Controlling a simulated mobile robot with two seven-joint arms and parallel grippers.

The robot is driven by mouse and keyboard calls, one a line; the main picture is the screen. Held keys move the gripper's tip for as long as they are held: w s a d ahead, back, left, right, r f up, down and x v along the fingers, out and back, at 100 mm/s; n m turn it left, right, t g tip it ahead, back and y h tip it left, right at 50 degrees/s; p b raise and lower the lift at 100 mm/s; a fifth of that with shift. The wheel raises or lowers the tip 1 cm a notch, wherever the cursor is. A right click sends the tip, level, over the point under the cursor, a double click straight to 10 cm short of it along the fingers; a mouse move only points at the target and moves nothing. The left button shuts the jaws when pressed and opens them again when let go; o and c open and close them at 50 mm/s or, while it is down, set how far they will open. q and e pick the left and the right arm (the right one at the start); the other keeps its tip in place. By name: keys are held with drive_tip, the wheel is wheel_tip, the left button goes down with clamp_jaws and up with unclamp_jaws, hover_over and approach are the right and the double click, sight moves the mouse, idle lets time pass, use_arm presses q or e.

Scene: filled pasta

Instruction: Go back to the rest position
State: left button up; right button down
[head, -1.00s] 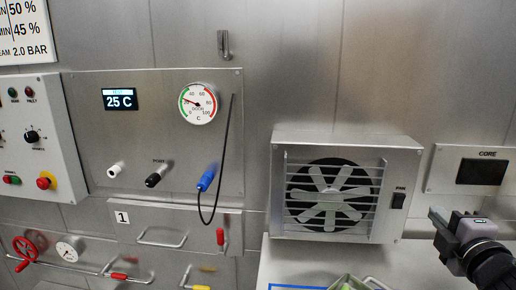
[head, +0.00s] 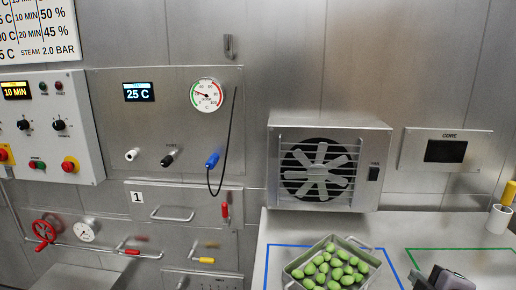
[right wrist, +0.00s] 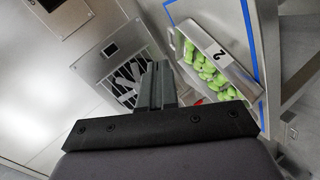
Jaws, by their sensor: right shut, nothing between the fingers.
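My right gripper (head: 440,280) is at the lower right edge of the head view, over the counter and partly cut off by the frame. In the right wrist view its fingers (right wrist: 158,85) are together with nothing between them. It is apart from the tray (head: 364,244) of green filled pasta (head: 330,268), which stands to its left. The tray also shows in the right wrist view (right wrist: 240,82), with a "2" label on its side. My left gripper is not in view.
The tray stands within a blue outline on the counter (head: 285,225); a green outline (head: 460,249) lies to the right. A fan unit (head: 325,165) stands behind. Wall panels with knobs and a gauge (head: 207,95) fill the left.

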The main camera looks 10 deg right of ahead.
drive_tip(key=s+a+f+m+g+y, duration=0.5)
drive_tip(key=s+a+f+m+g, duration=0.35)
drive_tip(key=s+a+f, duration=0.8)
drive_tip(key=w+a+f+t+b, duration=0.1)
drive_tip(key=w+f+t+b, duration=0.1)
drive_tip(key=f, duration=0.4)
drive_tip(key=w+a+f+t+y+b, duration=0.1)
drive_tip(key=w+f+t+b, duration=0.1)
drive_tip(key=f+t, duration=0.3)
drive_tip(key=shift+w+a+f+n+y+b, duration=0.35)
drive_tip(key=shift+w+f, duration=0.45)
drive_tip(key=shift+f, duration=0.15)
drive_tip(key=shift+d, duration=0.1)
